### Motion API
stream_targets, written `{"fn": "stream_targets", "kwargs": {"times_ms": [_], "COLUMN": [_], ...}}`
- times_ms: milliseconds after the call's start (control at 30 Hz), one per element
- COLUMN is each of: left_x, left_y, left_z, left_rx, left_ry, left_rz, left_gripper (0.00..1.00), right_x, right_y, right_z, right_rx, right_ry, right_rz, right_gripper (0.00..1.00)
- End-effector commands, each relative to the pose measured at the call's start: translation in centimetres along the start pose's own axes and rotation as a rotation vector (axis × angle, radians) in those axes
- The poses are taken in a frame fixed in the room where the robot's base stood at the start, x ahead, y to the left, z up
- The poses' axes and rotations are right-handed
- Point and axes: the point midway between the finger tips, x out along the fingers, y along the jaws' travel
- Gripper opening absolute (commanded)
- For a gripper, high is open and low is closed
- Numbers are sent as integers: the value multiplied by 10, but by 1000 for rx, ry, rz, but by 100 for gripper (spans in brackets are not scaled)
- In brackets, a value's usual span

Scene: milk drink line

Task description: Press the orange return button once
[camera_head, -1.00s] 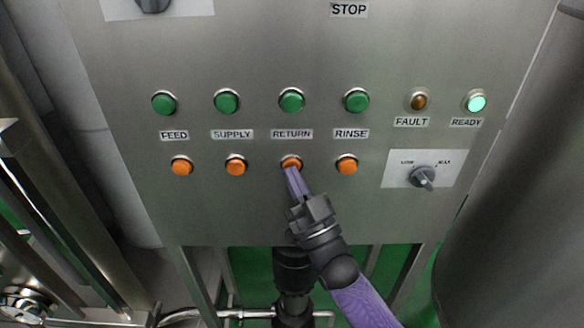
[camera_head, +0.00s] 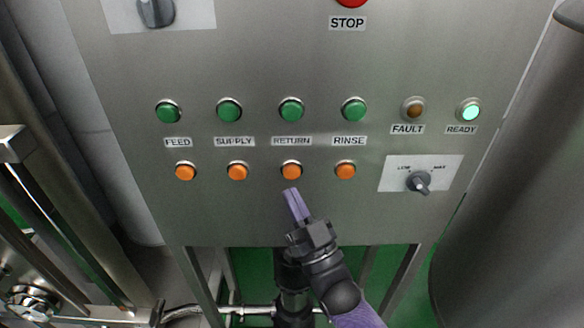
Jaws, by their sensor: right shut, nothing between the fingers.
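The orange return button (camera_head: 291,170) is on the grey control panel, below the RETURN label (camera_head: 291,141) and the green button (camera_head: 291,110) of the same column. It is fully visible. My right gripper (camera_head: 292,192) has its purple fingers shut with nothing between them. The fingertips are just below the orange return button in the picture, with a strip of bare panel showing between them. My left gripper is not in view.
Orange buttons for supply (camera_head: 238,171) and rinse (camera_head: 345,170) flank the return button. A dial (camera_head: 418,181) is at the right. The READY lamp (camera_head: 469,111) glows green and the FAULT lamp (camera_head: 413,109) looks dark. A red STOP button (camera_head: 351,2) is above.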

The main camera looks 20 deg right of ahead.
Motion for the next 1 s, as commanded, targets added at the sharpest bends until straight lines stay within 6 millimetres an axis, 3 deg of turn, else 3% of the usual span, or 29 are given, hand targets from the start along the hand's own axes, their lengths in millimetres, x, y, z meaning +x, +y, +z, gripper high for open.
{"fn": "stream_targets", "kwargs": {"times_ms": [300, 1000], "left_x": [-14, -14], "left_y": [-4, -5], "left_z": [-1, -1], "left_rx": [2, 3], "left_ry": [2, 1], "left_rz": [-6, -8], "left_gripper": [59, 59], "right_x": [-18, -19], "right_y": [-13, -14], "right_z": [-14, -14], "right_rx": [1, 0], "right_ry": [0, 0], "right_rz": [0, 0], "right_gripper": [0, 0]}}
